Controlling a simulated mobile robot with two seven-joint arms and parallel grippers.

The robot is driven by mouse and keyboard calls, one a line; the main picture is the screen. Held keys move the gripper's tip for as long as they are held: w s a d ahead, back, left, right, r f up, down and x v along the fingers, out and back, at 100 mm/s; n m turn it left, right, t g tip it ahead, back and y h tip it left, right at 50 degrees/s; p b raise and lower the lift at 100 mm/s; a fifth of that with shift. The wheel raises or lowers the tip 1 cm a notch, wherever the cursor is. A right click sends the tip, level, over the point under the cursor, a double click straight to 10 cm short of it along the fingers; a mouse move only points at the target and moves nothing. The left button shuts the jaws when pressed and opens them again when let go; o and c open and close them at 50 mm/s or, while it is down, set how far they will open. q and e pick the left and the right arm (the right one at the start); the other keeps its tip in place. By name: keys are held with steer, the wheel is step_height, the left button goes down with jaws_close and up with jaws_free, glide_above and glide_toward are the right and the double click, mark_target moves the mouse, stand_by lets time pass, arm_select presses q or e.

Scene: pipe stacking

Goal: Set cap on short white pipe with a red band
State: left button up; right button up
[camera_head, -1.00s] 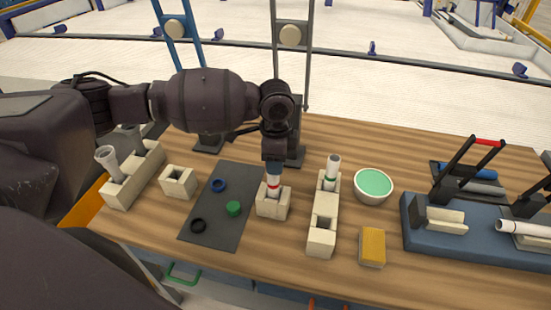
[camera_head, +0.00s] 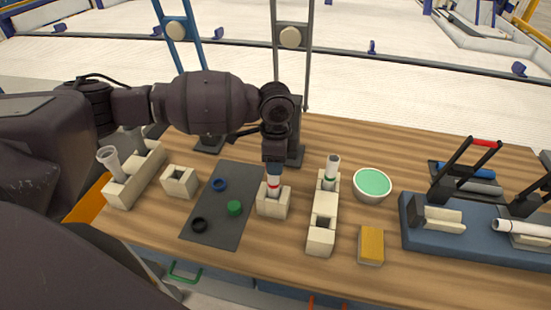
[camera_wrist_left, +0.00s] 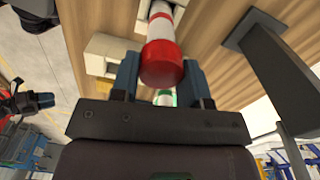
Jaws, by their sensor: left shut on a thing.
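The short white pipe with a red band (camera_head: 273,182) stands upright in a cream block (camera_head: 274,206) near the middle of the table. My left gripper (camera_head: 273,168) points down right over its top end. In the left wrist view the blue fingers (camera_wrist_left: 160,75) are shut on a red cap (camera_wrist_left: 162,64). The cap is in line with the white pipe (camera_wrist_left: 160,22) and meets its end with no gap that I can see. How deeply it is seated cannot be told. The fingers mostly hide the cap in the head view. My right gripper is not in view.
A dark mat (camera_head: 222,228) left of the pipe holds blue (camera_head: 218,185), green (camera_head: 235,208) and black caps (camera_head: 199,225). A white pipe with a green band (camera_head: 332,168) stands in a longer cream block to the right. A green-topped bowl (camera_head: 372,184) and yellow block (camera_head: 371,245) lie beyond.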

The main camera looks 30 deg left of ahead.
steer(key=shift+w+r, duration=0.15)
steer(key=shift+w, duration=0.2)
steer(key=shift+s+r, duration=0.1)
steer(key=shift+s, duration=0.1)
arm_select(q)
steer(key=shift+p, duration=0.4)
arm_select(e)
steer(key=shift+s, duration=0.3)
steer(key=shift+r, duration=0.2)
arm_select(q)
steer(key=shift+f, duration=0.1)
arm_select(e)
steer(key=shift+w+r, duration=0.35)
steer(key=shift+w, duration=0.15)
arm_select(q)
steer(key=shift+f+p, duration=0.1)
steer(key=shift+p, duration=0.6)
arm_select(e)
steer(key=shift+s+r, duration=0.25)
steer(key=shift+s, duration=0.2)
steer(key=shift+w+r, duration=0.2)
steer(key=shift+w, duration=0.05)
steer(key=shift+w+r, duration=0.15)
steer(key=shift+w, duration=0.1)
arm_select(q)
steer(key=shift+f+p, duration=0.15)
steer(key=shift+p, duration=0.45)
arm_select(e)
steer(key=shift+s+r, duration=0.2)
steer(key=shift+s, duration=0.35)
